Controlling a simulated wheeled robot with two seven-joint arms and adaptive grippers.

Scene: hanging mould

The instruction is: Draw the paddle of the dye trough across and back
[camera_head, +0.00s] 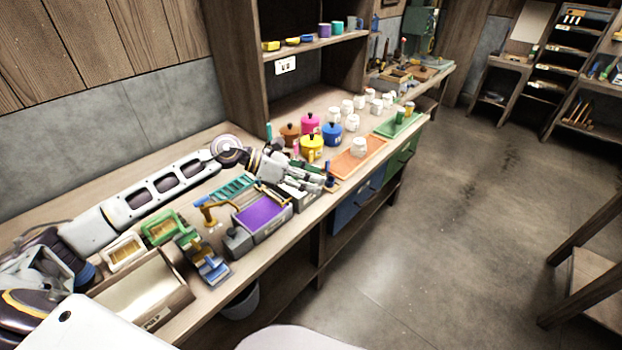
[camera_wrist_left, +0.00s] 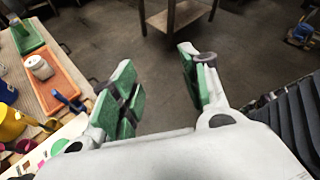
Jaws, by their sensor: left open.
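The dye trough (camera_head: 264,218) is a grey box on the bench, filled with purple dye. A thin brown bar shows along its far edge, but I cannot tell whether it is the paddle. My left gripper (camera_head: 318,178) is above the bench, just beyond the trough's far right end, and partly covers what is behind it. In the left wrist view the green-padded fingers (camera_wrist_left: 157,64) are spread wide with nothing between them. The trough is not clear in that view. My right gripper is not in view.
Lidded pots, including a yellow one (camera_head: 312,147), stand behind the gripper. An orange tray (camera_head: 352,166) and a green tray (camera_head: 398,126) lie farther along. A brown tap-like tool (camera_head: 208,210) and a wooden box (camera_head: 140,292) are nearer.

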